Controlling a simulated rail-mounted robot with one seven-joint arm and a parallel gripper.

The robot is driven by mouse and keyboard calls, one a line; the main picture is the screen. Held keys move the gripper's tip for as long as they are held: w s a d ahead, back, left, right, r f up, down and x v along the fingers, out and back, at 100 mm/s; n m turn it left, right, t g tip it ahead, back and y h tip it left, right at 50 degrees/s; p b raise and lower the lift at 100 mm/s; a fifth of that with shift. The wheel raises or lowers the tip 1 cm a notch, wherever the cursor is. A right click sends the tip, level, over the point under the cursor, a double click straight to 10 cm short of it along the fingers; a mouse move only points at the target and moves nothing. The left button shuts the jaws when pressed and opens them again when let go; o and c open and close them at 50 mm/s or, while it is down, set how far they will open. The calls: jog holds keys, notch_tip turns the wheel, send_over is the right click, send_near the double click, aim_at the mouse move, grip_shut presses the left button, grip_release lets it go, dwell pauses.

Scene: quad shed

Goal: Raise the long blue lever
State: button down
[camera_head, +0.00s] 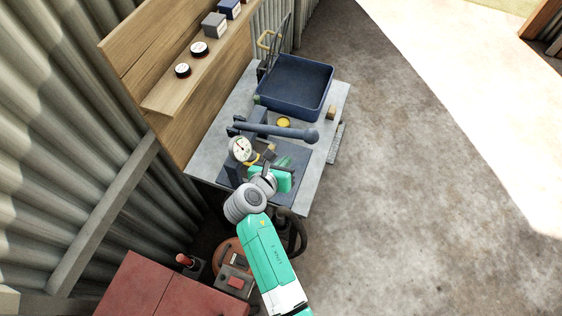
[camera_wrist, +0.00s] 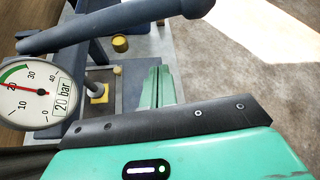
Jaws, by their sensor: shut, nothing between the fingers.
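The long blue lever (camera_head: 280,131) lies roughly level across the bench, its thick rounded end to the right. In the wrist view the lever (camera_wrist: 112,24) crosses the top, slightly tilted up to the right. My gripper (camera_head: 283,163) is below the lever in the head view, apart from it as far as I can tell. In the wrist view my gripper's fingers (camera_wrist: 157,86) are together with nothing between them, under the lever. A round white pressure gauge (camera_head: 241,149) stands left of the gripper; in the wrist view its label reads 20 bar (camera_wrist: 24,92).
A blue tray (camera_head: 262,104) stands behind the lever on the grey bench (camera_head: 224,118). A yellow round piece (camera_head: 283,122) and a small wooden block (camera_head: 331,112) lie nearby. A wooden shelf (camera_head: 185,80) rises at left, a red cabinet (camera_head: 165,290) in front. The floor at right is clear.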

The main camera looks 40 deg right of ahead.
aim_at(272, 131)
jog(key=b+x, duration=0.1)
jog(key=x, duration=0.5)
jog(key=shift+w+a+r+p, duration=0.1)
jog(key=shift+w+r+p, duration=0.15)
jog(key=shift+r, duration=0.4)
jog(key=shift+w+d+r+p, duration=0.15)
jog(key=shift+r+p, duration=0.1)
jog(key=shift+r, duration=0.45)
jog(key=shift+w+a+r+p, duration=0.15)
jog(key=shift+w+r+p, duration=0.1)
jog(key=shift+r, duration=0.4)
jog(key=shift+r, duration=0.1)
